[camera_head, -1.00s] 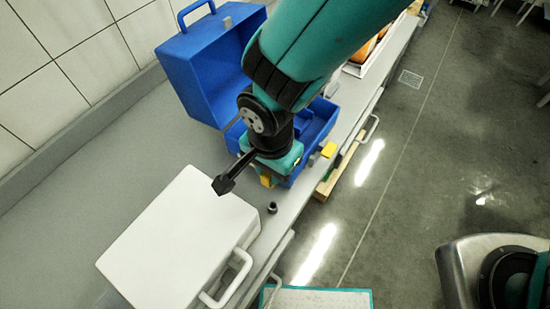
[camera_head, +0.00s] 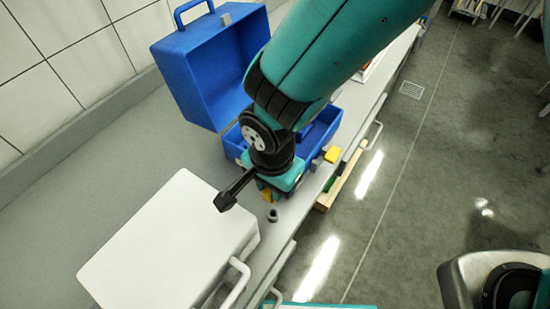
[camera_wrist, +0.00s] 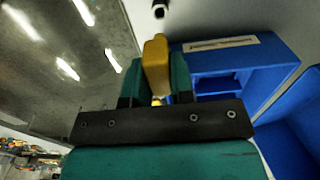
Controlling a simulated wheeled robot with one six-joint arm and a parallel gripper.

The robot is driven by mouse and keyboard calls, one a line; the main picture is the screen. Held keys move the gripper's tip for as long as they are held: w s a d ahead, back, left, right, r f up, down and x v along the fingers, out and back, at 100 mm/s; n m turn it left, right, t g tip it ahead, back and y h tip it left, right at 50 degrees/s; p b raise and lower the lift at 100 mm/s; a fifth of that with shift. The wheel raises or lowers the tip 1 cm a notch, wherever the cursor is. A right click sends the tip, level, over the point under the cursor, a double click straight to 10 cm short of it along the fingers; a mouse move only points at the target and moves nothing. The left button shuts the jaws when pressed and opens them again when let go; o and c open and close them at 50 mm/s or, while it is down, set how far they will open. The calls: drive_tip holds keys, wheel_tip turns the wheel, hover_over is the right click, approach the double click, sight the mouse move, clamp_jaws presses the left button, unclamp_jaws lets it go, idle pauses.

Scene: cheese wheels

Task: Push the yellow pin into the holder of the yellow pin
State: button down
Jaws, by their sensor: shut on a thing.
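My gripper (camera_head: 269,194) is shut on the yellow pin (camera_wrist: 157,64), which sits between the two teal fingers in the wrist view. In the head view a small part of the yellow pin (camera_head: 266,196) shows below the gripper. A small dark round holder with an open top (camera_head: 272,215) stands on the grey counter, just below the gripper in the picture. The holder also shows at the top edge of the wrist view (camera_wrist: 160,11), beyond the pin's end. The pin and the holder look apart.
A white case (camera_head: 165,245) lies at the left. The grey counter (camera_head: 110,165) is bare along the wall. Its front edge drops to the floor at the right.

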drive_tip(key=shift+f+b, duration=1.75)
drive_tip(key=shift+f, duration=0.9)
drive_tip(key=shift+f+b, duration=0.65)
drive_tip(key=shift+f, duration=0.5)
drive_tip(key=shift+r, duration=0.15)
drive_tip(key=shift+r+p, duration=0.75)
drive_tip(key=shift+f+b, duration=0.5)
drive_tip(key=shift+f, duration=0.35)
idle(0.9)
drive_tip(key=c, duration=0.9)
unclamp_jaws()
wheel_tip(320, 180, up, 18)
drive_tip(key=shift+s+f+b, duration=0.1)
drive_tip(key=shift+f+b, duration=0.15)
drive_tip(key=shift+b, duration=0.95)
